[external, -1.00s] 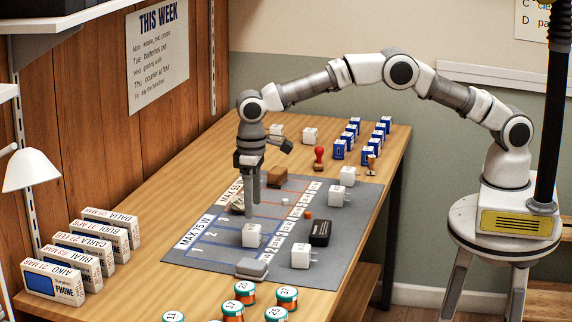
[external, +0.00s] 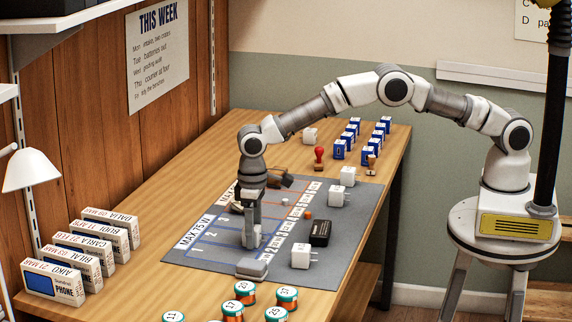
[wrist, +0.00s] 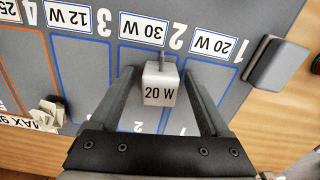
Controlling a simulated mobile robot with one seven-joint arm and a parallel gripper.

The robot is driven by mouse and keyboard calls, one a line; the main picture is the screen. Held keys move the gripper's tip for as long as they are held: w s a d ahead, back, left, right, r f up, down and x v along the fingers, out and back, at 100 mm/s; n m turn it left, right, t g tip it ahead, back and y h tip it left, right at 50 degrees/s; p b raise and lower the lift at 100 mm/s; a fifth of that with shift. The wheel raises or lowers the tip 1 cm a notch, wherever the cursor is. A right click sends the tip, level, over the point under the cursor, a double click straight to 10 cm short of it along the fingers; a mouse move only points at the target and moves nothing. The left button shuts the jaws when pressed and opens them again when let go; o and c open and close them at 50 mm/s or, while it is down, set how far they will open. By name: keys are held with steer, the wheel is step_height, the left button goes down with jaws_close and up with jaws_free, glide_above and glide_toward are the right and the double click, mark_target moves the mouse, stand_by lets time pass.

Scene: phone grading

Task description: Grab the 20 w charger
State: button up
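The 20 W charger (wrist: 160,90) is a small white cube with "20 W" on its face and grey prongs. In the wrist view it is at the bay with the 30 W label (wrist: 143,29), by the number 2. My gripper (wrist: 160,75) points down with one finger on each side of the charger. The fingers are open, with a gap visible on both sides. In the external view my gripper (external: 250,242) is low over the grey mat (external: 205,262) and hides most of the charger.
A grey block (external: 252,269) sits at the mat's near edge. A white charger (external: 301,256) and a black case (external: 320,233) lie to the right. Numbered jars (external: 245,291) stand in front, phone boxes (external: 55,284) at left. More chargers (external: 347,176) are farther back.

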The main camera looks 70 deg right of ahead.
jaws_close()
steer(key=shift+r, duration=0.15)
